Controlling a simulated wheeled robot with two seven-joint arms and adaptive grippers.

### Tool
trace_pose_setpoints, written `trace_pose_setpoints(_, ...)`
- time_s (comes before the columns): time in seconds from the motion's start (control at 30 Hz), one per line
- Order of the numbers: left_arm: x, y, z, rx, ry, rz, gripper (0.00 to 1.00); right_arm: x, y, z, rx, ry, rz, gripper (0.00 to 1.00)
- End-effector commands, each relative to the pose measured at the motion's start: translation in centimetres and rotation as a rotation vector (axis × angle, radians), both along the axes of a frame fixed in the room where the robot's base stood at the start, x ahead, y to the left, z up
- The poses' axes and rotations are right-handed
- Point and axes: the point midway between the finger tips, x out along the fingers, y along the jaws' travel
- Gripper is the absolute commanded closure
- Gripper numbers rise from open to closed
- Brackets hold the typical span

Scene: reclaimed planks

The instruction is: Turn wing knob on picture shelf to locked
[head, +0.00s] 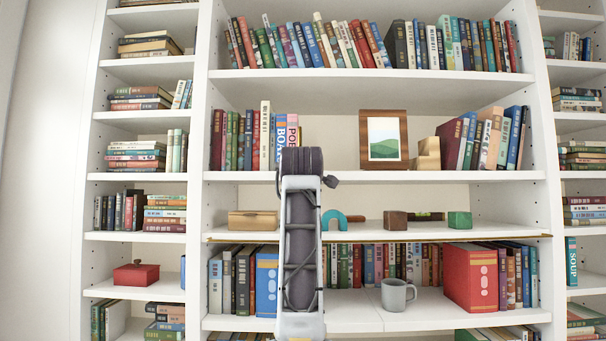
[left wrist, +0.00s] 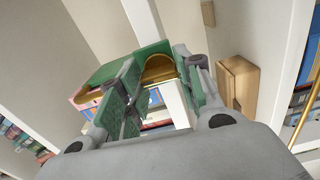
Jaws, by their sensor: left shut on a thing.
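The picture shelf holds a framed picture (head: 383,138) of a green hill in a brown frame. My left arm rises in front of the shelves in the head view and hides its own gripper there. In the left wrist view my left gripper (left wrist: 162,86) has green-padded fingers on either side of a gold, curved piece (left wrist: 160,68), which I take to be the wing knob.
Rows of books fill the shelves around. A tan wooden box (head: 253,220), a teal arch (head: 333,219) and a green block (head: 459,220) stand on the shelf below the picture. A gold rail (head: 500,238) runs along its front edge. A grey mug (head: 397,295) stands lower down.

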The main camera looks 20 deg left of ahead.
Motion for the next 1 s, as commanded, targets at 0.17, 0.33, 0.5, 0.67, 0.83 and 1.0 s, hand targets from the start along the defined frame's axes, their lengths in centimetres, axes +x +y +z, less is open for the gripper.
trace_pose_setpoints(0.17,0.08,-0.08,-0.19,-0.052,-0.01,-0.002,0.89,-0.01,-0.01,0.24,0.0,0.0,0.0,1.0)
trace_pose_setpoints(0.33,0.07,-0.04,-0.23,-0.067,-0.014,-0.001,0.89,-0.01,-0.01,0.26,0.0,0.0,0.0,1.0)
trace_pose_setpoints(0.5,0.07,-0.03,-0.25,-0.068,-0.014,-0.001,0.89,0.0,-0.02,0.24,0.0,0.0,0.0,1.0)
trace_pose_setpoints(0.67,0.08,-0.02,-0.27,-0.067,-0.013,-0.001,0.61,-0.01,-0.02,0.24,0.0,0.0,0.0,1.0)
trace_pose_setpoints(0.83,0.06,-0.02,-0.2,-0.066,-0.015,-0.001,0.43,-0.01,-0.02,0.24,0.0,0.0,0.0,1.0)
trace_pose_setpoints(1.0,0.03,-0.02,-0.13,-0.065,-0.017,-0.001,0.43,-0.01,-0.02,0.25,0.0,0.0,0.0,1.0)
